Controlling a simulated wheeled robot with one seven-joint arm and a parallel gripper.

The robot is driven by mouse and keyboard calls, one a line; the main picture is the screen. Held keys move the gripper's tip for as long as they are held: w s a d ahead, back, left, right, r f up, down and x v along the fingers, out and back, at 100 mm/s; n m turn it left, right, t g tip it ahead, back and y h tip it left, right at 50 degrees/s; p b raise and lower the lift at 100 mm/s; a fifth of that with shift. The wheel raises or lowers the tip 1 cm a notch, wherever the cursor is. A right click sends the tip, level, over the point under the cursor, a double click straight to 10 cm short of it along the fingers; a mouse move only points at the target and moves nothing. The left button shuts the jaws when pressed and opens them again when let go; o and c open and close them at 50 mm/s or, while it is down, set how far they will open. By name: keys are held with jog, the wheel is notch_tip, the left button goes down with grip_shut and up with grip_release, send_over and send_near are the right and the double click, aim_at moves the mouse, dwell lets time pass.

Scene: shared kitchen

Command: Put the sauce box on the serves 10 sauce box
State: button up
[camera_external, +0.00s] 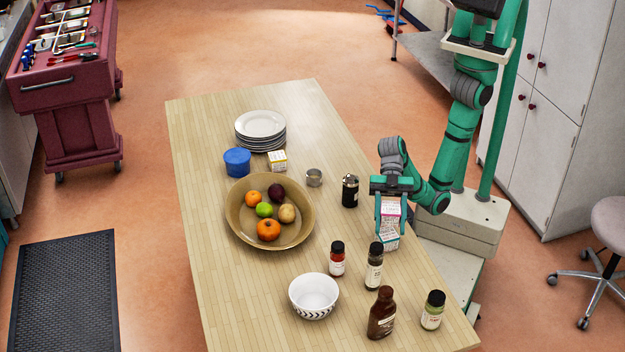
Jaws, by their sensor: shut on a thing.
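My gripper (392,214) points down near the right edge of the wooden table and is shut on a small white box with pink print, the sauce box (390,206). A second white printed box, which I take as the serves 10 sauce box (389,240), stands on the table directly below it. The held box appears upright and lined up over the lower one. I cannot tell whether the two touch. The fingers hide the sides of the held box, and the print is too small to read.
Sauce bottles (374,267) (337,259) stand close in front, with more bottles and a patterned bowl (313,296) nearer. A fruit bowl (240,228), plates (261,126) and a yellow-white box (277,161) are farther left.

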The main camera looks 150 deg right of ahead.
aim_at(390, 212)
jog(key=shift+f, duration=2.35)
jog(key=shift+f, duration=0.15)
jog(key=o, duration=1.1)
jog(key=shift+o, duration=0.2)
jog(key=shift+r, duration=0.2)
jog(key=v, duration=0.7)
jog(key=shift+s, duration=0.2)
jog(key=shift+r, duration=0.1)
